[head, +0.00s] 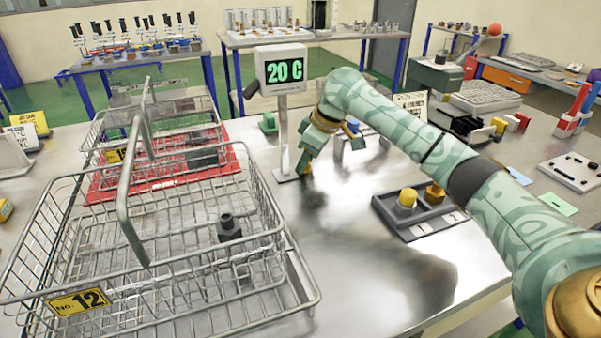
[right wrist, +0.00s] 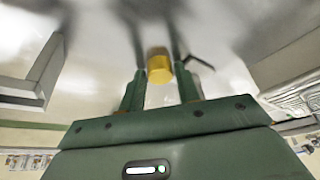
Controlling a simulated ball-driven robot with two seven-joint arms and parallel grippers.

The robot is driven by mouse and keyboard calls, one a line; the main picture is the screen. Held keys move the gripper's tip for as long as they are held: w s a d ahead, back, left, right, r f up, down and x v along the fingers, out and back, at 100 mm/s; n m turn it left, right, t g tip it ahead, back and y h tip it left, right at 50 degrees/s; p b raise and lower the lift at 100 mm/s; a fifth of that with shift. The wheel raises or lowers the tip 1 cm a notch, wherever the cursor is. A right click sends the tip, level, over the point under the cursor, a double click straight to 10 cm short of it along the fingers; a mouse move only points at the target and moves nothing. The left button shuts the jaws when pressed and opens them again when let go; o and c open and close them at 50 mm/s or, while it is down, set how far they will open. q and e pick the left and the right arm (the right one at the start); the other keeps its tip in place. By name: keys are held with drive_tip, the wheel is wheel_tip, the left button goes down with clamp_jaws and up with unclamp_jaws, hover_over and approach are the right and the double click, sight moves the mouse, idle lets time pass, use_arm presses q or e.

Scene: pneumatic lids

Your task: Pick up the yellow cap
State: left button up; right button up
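A small yellow cap (right wrist: 159,68) sits between the fingertips of my right gripper (right wrist: 160,85) in the right wrist view. A finger lies close against each side of it, and its front end sticks out past the tips. In the head view my right gripper (head: 307,160) points down over the metal table, with yellow showing at its tips (head: 306,169); a dark blurred patch lies on the table below it. Another yellow cap-like piece (head: 407,198) stands in a dark tray (head: 399,226) to the right. My left gripper is not in view.
A wire basket (head: 308,292) marked 12 fills the left front, with a second basket (head: 90,148) on a red mat (head: 215,172) behind it. The table between basket and tray is clear.

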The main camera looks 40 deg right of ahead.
drive_tip(key=shift+r, duration=0.1)
drive_tip(key=c, duration=0.6)
drive_tip(key=shift+c, duration=0.2)
